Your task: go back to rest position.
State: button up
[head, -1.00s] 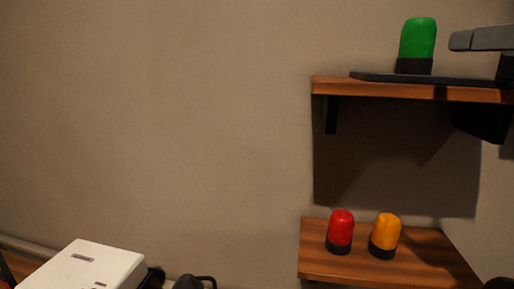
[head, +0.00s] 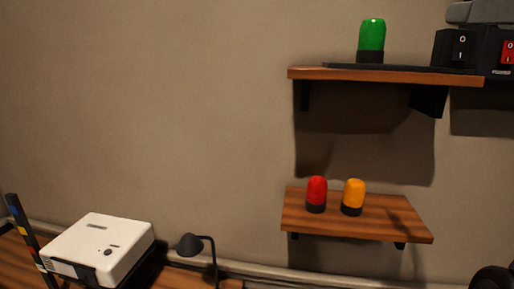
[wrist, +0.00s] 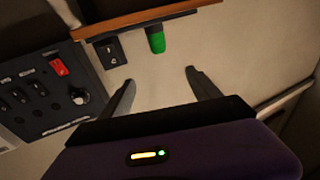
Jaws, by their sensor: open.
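My gripper (wrist: 158,80) is open and empty in the wrist view, with its two dark fingers apart in front of the bare wall. Beyond them, a green lamp (wrist: 156,40) and a black switch box (wrist: 110,50) appear upside down by the wooden shelf. No object is between the fingers. In the head view I cannot pick out my gripper with certainty.
The upper shelf (head: 386,76) bears the green lamp (head: 372,40) and the switch box (head: 455,48). The lower shelf (head: 380,220) holds a red lamp (head: 316,194) and an orange lamp (head: 353,196). A white device (head: 100,246) and a black desk lamp (head: 191,244) are lower left.

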notch_tip(320, 180, up, 5)
jog(key=d+m+t, duration=0.1)
jog(key=d+t, duration=0.1)
jog(key=t, duration=0.2)
notch_tip(320, 180, down, 14)
jog(key=w+d+m+t+h, duration=0.1)
jog(key=w+m+h, duration=0.1)
jog(key=m+h, duration=0.15)
jog(key=s+a+f+h+b, duration=0.1)
jog(key=s+f, duration=0.1)
jog(key=f, duration=0.7)
jog(key=s+a+f+h+b, duration=0.1)
jog(key=a+f+h, duration=0.1)
jog(key=f, duration=0.8)
jog(key=s+a+f+n+g+y, duration=0.2)
jog(key=s+a+f, duration=0.4)
jog(key=s+f, duration=0.8)
jog(key=s+a+f+n+g+y+b, duration=0.1)
jog(key=s+a+f+g+y, duration=0.3)
jog(key=s+f, duration=1.1)
notch_tip(320, 180, down, 3)
jog(key=a+n+g, duration=0.1)
jog(key=a+g, duration=0.1)
jog(key=g, duration=0.1)
jog(key=shift+s+r, duration=0.2)
jog(key=shift+s, duration=0.05)
